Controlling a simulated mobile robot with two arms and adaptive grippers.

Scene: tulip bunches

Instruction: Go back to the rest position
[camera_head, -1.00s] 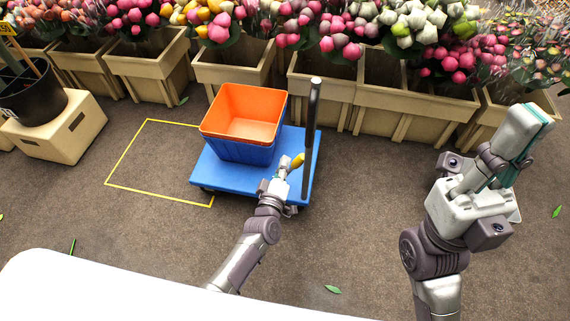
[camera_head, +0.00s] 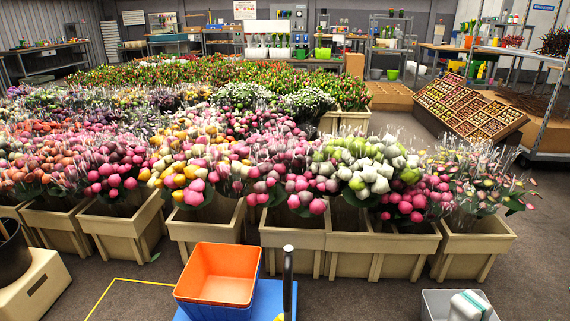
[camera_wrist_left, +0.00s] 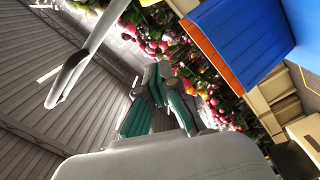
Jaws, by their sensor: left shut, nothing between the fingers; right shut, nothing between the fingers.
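The left arm is not seen in the head view.
An orange-lined blue tub (camera_head: 218,274) stands on a blue cart (camera_head: 270,295) with an upright pole (camera_head: 288,280). Behind it is a row of beige planters (camera_head: 380,250) full of flowers. The tub also shows in the left wrist view (camera_wrist_left: 240,38).

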